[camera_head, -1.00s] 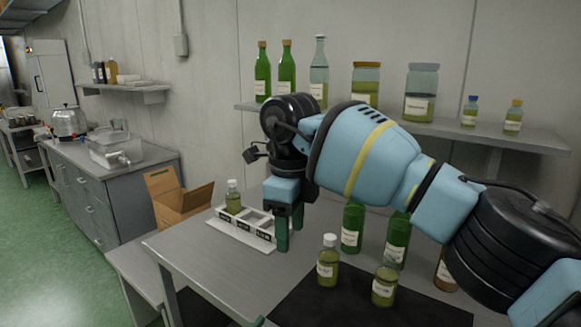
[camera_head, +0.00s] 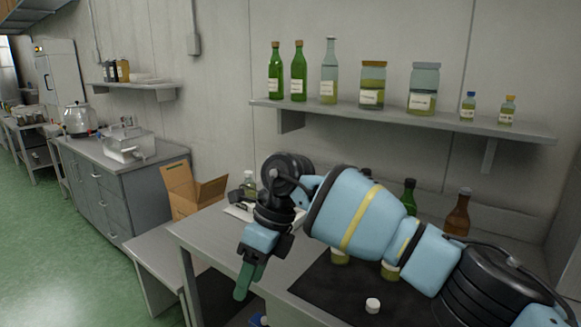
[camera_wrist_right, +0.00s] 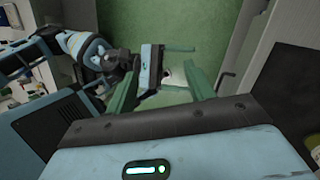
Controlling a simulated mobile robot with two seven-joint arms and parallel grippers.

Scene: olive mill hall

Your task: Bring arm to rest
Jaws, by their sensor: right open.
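My right gripper (camera_head: 246,284) hangs off the left front edge of the grey worktable (camera_head: 205,235), fingers pointing down. The left gripper cannot be made out in the head view.
A small bottle (camera_head: 249,184) stands at a white rack partly behind my arm. A dark mat (camera_head: 335,290) carries a white cap (camera_head: 372,305) and partly hidden bottles. A brown bottle (camera_head: 457,214) stands behind. A shelf (camera_head: 400,117) holds bottles and jars. A cardboard box (camera_head: 190,190) stands left.

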